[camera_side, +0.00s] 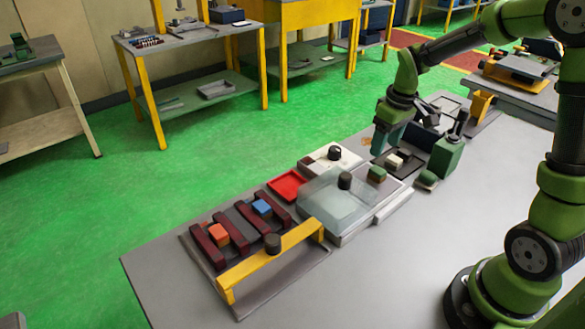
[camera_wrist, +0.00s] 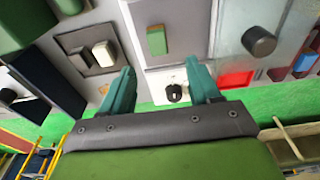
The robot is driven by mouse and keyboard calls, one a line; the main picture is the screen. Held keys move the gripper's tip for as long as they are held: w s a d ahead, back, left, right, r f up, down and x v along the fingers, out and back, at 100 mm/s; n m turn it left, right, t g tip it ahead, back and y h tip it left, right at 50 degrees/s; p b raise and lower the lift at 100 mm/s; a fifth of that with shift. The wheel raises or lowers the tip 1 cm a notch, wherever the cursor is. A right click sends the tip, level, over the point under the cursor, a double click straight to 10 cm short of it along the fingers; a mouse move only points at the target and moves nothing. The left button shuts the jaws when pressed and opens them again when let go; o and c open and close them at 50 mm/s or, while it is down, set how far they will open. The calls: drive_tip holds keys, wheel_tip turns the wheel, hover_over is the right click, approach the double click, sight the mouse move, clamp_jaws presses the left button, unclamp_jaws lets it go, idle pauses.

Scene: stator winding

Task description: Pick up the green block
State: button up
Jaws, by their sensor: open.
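The green block (camera_side: 377,174) is small, with a green top and a brownish side. It sits on a light grey plate beside the clear cover (camera_side: 335,200). In the wrist view the green block (camera_wrist: 156,40) lies on the pale plate, ahead of the fingers and roughly between their lines. My gripper (camera_side: 383,140) hangs above the bench, up and beyond the block in the side view, apart from it. In the wrist view my gripper (camera_wrist: 162,76) has two teal fingers spread wide with nothing between them.
A white block (camera_side: 394,161) on a dark tray is close to the green block. A black knob (camera_side: 345,181) stands on the clear cover. The bench front is clear.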

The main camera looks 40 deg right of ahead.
hover_over(379, 170)
wheel_tip(379, 170, down, 4)
drive_tip(key=shift+s+a+f, duration=0.1)
drive_tip(key=shift+a, duration=0.05)
wheel_tip(379, 170, down, 5)
drive_tip(key=shift+c, duration=0.2)
drive_tip(key=c, duration=1)
